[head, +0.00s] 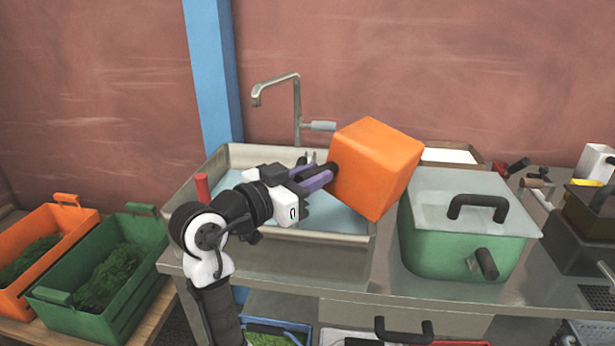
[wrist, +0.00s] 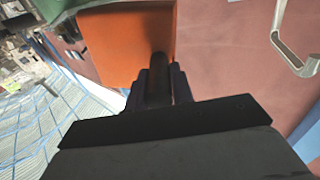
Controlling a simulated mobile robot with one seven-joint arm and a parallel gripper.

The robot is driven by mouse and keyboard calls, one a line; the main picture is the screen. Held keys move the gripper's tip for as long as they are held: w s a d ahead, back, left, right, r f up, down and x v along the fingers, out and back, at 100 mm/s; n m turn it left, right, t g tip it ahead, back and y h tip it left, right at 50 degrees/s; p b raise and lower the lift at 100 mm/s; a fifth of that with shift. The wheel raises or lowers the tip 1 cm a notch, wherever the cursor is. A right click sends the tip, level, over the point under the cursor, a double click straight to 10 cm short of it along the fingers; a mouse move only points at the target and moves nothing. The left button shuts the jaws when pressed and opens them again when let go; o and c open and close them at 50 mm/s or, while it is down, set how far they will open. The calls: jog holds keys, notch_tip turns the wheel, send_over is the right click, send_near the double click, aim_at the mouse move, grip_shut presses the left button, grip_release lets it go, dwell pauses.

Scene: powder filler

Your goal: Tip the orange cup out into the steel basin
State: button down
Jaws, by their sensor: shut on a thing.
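The orange cup (head: 373,168) is a boxy, cube-like vessel, held up in the air and tilted. It appears in front of the right end of the steel basin (head: 250,158), beside the green pot. My gripper (head: 322,178) is shut on the cup's left side. In the wrist view, the cup (wrist: 122,42) fills the upper middle, just beyond my gripper (wrist: 162,75). I cannot make out the cup's opening or contents. The basin holds pale bluish water or a similar surface; its right part is hidden by the cup and gripper.
A faucet (head: 297,105) rises behind the basin. A green pot (head: 462,240) with a pale lid and black handles stands close to the cup's right. A red cylinder (head: 202,187) is at the basin's left edge. Green (head: 105,265) and orange (head: 30,240) crates stand at left.

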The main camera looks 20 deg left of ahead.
jog(key=r+m, duration=0.1)
jog(key=d+r+m, duration=0.1)
jog(key=r+m, duration=0.1)
jog(key=shift+s+d+r+m, duration=0.2)
jog(key=shift+s+d+m, duration=0.05)
jog(key=shift+d+m, duration=0.15)
jog(key=shift+s+d+r+m+g+y, duration=0.15)
jog(key=shift+d+m+g+y, duration=0.15)
jog(key=shift+m, duration=0.6)
jog(key=m, duration=0.1)
jog(key=d+r+m+b, duration=0.1)
jog(key=m, duration=0.1)
jog(key=shift+s+r+m+y, duration=0.1)
jog(key=shift+r+m+y, duration=0.05)
jog(key=shift+m+y, duration=0.15)
jog(key=shift+d+f+m+b, duration=0.1)
jog(key=shift+f+m+b, duration=0.45)
jog(key=shift+b, duration=0.5)
jog(key=m+b, duration=0.2)
jog(key=shift+d+f+m+y+b, duration=0.1)
jog(key=shift+f+m+y+b, duration=0.15)
jog(key=shift+m+y+b, duration=0.15)
jog(key=shift+r+m, duration=0.1)
jog(key=shift+m, duration=0.45)
